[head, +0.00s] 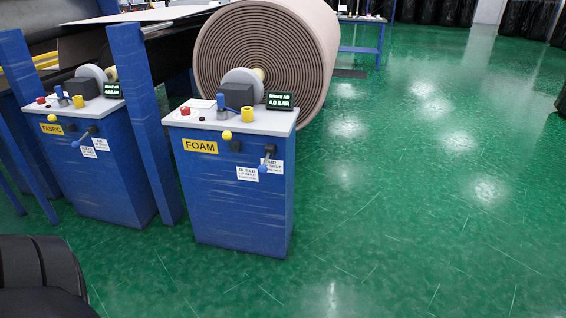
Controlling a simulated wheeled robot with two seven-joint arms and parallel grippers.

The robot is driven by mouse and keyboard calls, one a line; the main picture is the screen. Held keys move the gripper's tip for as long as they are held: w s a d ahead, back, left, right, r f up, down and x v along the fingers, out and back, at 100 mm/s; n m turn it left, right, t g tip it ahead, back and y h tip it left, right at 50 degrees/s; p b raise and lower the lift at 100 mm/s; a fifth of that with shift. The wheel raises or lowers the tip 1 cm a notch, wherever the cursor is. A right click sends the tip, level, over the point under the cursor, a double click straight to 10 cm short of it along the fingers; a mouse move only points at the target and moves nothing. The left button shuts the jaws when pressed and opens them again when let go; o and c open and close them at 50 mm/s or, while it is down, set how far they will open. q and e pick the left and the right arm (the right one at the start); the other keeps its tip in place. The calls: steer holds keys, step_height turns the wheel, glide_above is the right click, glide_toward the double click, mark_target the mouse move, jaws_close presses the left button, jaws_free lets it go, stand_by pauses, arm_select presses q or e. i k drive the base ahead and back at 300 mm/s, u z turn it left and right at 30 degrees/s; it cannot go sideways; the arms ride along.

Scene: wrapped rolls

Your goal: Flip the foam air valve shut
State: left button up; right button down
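The blue foam cabinet (240,205), with a yellow FOAM plate (200,147), stands in the middle left of the head view. On its front, a lever with a blue ball end (262,168) hangs down and slightly left from a dark valve body (269,151), partly covering a white label. A second front valve has a yellow ball end (227,134) pointing up and left, above a white label reading BLEED, UP=SHUT. The foam display (280,101) appears to read BRAKE AIR 4.0 BAR. Neither of my grippers is in view.
A large brown roll (270,50) is behind the foam cabinet. A dark ridged shape (40,275) fills the lower left corner. The green floor (400,220) to the right is clear.

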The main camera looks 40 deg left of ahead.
mark_target(263, 170)
steer(key=u, duration=0.65)
steer(key=i, duration=0.9)
steer(key=u, duration=1.4)
steer(key=i, duration=0.65)
